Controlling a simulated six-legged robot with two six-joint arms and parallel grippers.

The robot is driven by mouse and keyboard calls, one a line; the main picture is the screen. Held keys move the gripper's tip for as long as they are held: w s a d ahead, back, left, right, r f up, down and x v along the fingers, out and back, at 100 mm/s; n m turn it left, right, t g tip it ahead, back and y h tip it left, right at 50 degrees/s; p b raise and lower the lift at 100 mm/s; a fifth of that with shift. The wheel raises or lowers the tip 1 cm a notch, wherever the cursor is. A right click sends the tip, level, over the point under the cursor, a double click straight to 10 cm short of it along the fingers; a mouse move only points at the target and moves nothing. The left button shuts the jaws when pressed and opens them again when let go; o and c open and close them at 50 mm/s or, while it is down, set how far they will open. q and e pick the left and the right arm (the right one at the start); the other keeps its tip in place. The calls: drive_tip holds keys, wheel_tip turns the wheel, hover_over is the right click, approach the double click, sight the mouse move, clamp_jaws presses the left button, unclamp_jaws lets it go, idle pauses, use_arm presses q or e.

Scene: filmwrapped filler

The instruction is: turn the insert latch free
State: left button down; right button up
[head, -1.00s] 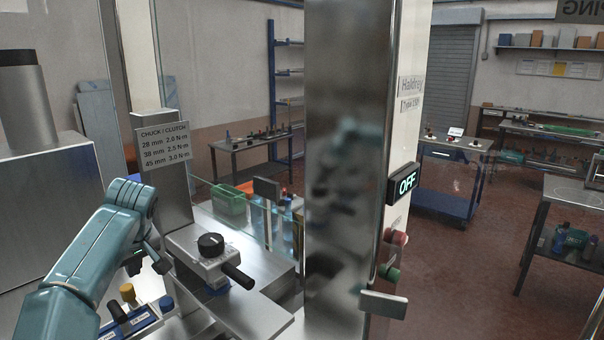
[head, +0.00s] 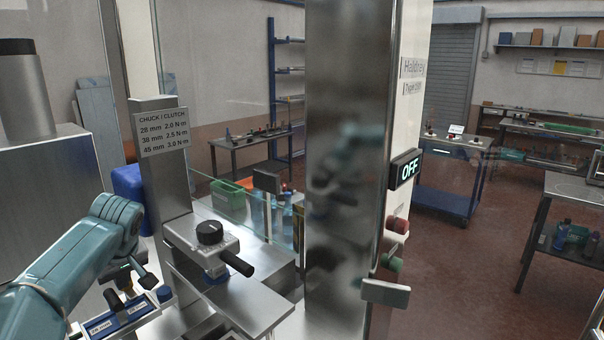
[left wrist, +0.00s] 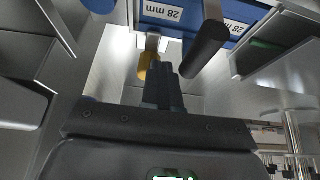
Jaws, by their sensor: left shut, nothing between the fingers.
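I cannot tell for certain which part is the insert latch. In the left wrist view a black cylindrical handle (left wrist: 204,48) stands close to the right of my left gripper's fingertips, beside a yellow knob (left wrist: 148,66) and a blue holder (left wrist: 232,28) labelled 28 mm. The blue holder also shows at the lower left of the head view (head: 122,318), partly cut off. My left gripper (head: 146,283) hangs just above it. It is shut and empty, and its fingers show in the left wrist view (left wrist: 164,72). My right gripper is not in view.
A metal fixture with a black dial (head: 209,232) and black side handle (head: 238,264) stands right of my left gripper. A chuck/clutch sign (head: 163,130) is behind it. A wide steel column (head: 345,170) blocks the middle. An OFF display (head: 406,170) is on the machine.

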use_arm(q)
drive_tip(key=shift+s+f, duration=0.1)
drive_tip(key=shift+f, duration=0.25)
drive_tip(key=shift+r, duration=0.1)
idle(0.6)
